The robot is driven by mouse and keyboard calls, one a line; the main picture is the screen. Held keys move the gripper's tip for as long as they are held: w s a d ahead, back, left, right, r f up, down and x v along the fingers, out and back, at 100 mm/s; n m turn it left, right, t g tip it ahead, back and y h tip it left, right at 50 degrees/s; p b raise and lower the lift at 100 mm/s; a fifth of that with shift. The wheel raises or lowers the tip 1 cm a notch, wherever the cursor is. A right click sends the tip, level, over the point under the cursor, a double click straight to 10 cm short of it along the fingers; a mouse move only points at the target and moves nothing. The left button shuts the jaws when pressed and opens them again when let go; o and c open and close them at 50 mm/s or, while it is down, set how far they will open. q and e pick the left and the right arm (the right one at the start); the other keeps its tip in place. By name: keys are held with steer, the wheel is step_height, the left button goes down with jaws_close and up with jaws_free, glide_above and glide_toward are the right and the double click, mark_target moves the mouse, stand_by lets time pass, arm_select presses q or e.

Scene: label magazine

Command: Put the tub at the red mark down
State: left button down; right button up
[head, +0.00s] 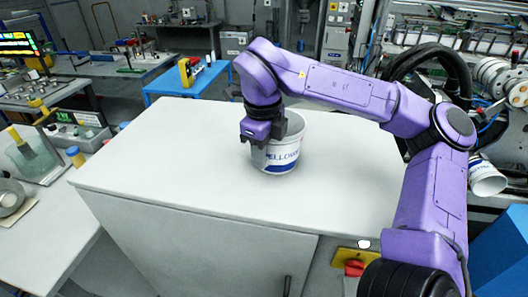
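A white tub (285,155) with blue lettering and a blue band is upright over the middle of the white worktop. I cannot tell whether its base touches the surface. My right gripper (260,154) is at the tub's left rim, with one finger against the outside of the wall. The other finger is hidden, and the gripper looks shut on the tub's wall. No red mark shows on the worktop; the tub and my arm cover part of it. My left gripper is not in view.
The white worktop (160,150) is clear to the left of the tub. A second white tub (487,178) lies tilted by the machine at right. A red knob (354,268) on a yellow plate is below the worktop's front edge. A blue table (188,80) stands behind.

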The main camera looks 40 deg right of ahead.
steer(key=shift+s+d+r, duration=0.1)
steer(key=shift+s+r, duration=0.1)
steer(key=shift+s, duration=0.1)
step_height(320, 180, up, 12)
steer(key=a+b, duration=0.1)
steer(key=shift+s+f, duration=0.15)
steer(key=shift+s, duration=0.15)
